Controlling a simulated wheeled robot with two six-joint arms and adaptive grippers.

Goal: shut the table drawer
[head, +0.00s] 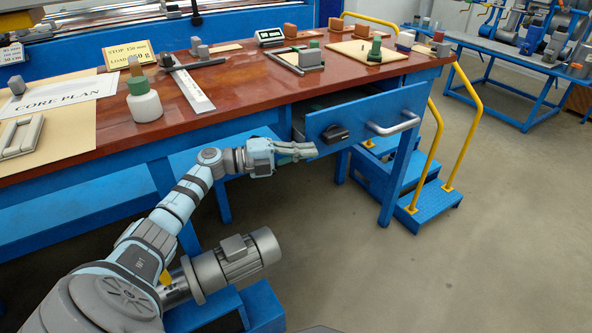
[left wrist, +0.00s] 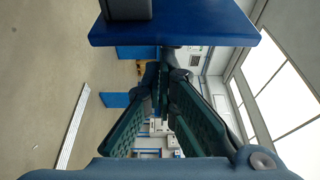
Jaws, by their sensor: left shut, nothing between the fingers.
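The table drawer has a blue front panel (head: 362,113) with a silver bar handle (head: 394,124) and a dark block (head: 334,133). It stands out from under the red-brown tabletop, with a dark gap behind its front, so it is open. My left gripper (head: 314,151) is shut and empty, close to the lower left corner of the panel; I cannot tell whether it touches. In the left wrist view the closed fingers (left wrist: 163,70) point toward a blue panel (left wrist: 185,32), likely the drawer front. My right gripper is not in view.
The tabletop (head: 262,82) carries a white bottle (head: 144,103), a steel ruler (head: 192,90), signs and small blocks. Blue steps (head: 430,205) with yellow rails stand right of the drawer. A grey motor (head: 240,262) sits low beside my arm. Floor in front is clear.

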